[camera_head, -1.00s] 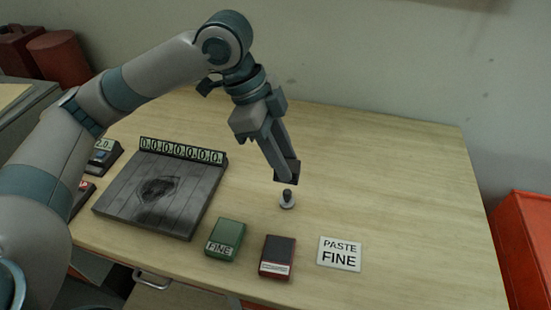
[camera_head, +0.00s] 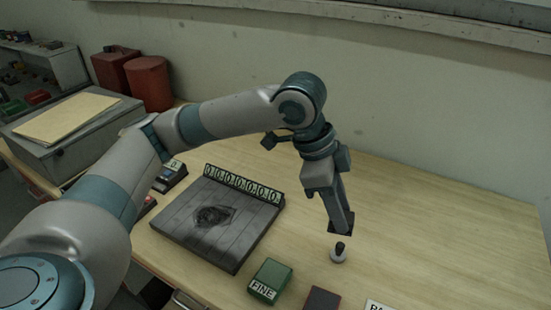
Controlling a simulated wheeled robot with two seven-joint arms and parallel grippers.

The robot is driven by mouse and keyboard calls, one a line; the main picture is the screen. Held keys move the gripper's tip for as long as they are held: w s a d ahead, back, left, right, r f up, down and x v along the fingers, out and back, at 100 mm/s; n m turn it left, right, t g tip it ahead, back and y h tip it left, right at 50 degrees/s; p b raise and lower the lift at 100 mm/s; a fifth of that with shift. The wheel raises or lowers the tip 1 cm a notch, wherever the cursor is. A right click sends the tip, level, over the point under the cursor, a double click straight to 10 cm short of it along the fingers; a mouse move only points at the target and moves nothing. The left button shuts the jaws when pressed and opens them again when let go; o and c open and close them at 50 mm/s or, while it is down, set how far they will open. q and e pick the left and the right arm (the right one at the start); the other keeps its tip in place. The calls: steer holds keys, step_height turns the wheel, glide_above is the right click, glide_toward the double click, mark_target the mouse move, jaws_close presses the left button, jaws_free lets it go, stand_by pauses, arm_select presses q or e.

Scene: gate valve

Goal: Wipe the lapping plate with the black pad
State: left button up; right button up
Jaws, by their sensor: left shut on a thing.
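The lapping plate (camera_head: 185,228) is a dark grey square slab on the left part of the table. A darker smudged patch lies in its middle, and a strip of zeros stands along its back edge. My left gripper (camera_head: 341,218) is right of the plate, pointing down. It is shut on a small flat dark piece (camera_head: 342,228) that looks like the black pad; the fingers partly hide it. This piece is above and just behind a small knob (camera_head: 339,253) with a black top and pale base. I cannot tell whether they touch. My right gripper is out of view.
A green FINE box (camera_head: 269,279), a dark box (camera_head: 321,299) and a white card (camera_head: 378,305) lie at the front, the last two cut off. Small devices (camera_head: 170,176) stand left of the plate. The table's right side is clear.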

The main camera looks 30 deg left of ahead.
arm_select(q)
steer(key=w+a+f+n+t+y, duration=0.1)
steer(key=a+n, duration=0.1)
steer(key=n, duration=0.2)
steer(key=w+a+f+n+t+y, duration=0.1)
steer(key=w+f+n, duration=0.1)
steer(key=n, duration=0.2)
steer(key=w+a+f+n+t+y, duration=0.1)
steer(key=w+a+f+n, duration=0.1)
steer(key=n, duration=0.2)
steer(key=shift+a+f+y, duration=0.1)
steer(key=shift+a+y, duration=0.2)
steer(key=shift+a, duration=0.05)
steer(key=n, duration=0.1)
steer(key=a+n, duration=0.1)
steer(key=shift+w+a+f+n+y, duration=0.1)
steer(key=shift+w+f+n+y, duration=0.2)
steer(key=shift+w+y, duration=0.1)
